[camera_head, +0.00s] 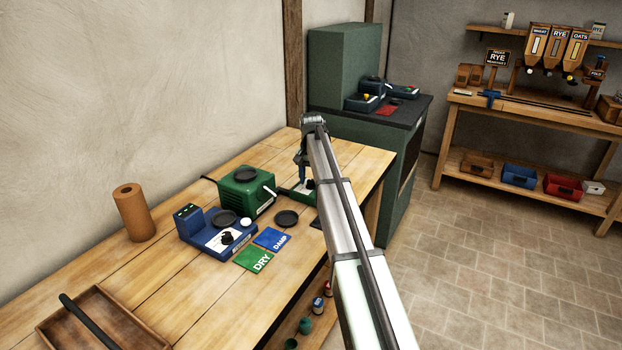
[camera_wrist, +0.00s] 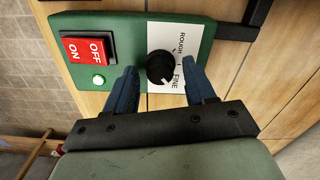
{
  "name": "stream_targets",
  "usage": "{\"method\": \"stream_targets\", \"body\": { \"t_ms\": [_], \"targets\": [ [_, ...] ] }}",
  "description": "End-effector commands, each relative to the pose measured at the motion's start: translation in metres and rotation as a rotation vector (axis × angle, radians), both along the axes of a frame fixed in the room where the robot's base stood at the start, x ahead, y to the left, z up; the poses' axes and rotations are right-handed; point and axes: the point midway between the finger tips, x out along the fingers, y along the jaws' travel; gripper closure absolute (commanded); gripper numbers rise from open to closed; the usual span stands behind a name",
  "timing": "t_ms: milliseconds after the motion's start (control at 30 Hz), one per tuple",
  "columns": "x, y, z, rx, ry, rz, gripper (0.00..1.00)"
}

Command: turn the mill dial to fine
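The mill dial (camera_wrist: 160,67) is a round black knob on a white label reading ROUGH at the top and FINE at the lower right. A small pale mark on the knob appears to face the FINE side, but it is too small to be certain. My gripper (camera_wrist: 160,72) has its two blue fingers open, one on each side of the dial, with visible gaps to the knob. In the head view my gripper (camera_head: 302,172) is low over the green control panel (camera_head: 299,193), partly behind my arm. The green mill (camera_head: 244,194) stands beside the panel.
A blue scale (camera_head: 216,238), DRY card (camera_head: 254,260), DAMP card (camera_head: 272,239) and a dark dish (camera_head: 286,218) lie nearby on the workbench (camera_head: 150,290).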

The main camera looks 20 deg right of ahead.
Motion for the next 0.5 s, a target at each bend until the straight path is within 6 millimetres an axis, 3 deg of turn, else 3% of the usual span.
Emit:
{"method": "stream_targets", "body": {
  "t_ms": [267,500],
  "targets": [
    [0.000,0.000,0.001,0.000,0.000,0.000,0.43],
    [0.001,0.000,0.024,0.000,-0.002,0.000,0.43]
  ]
}}
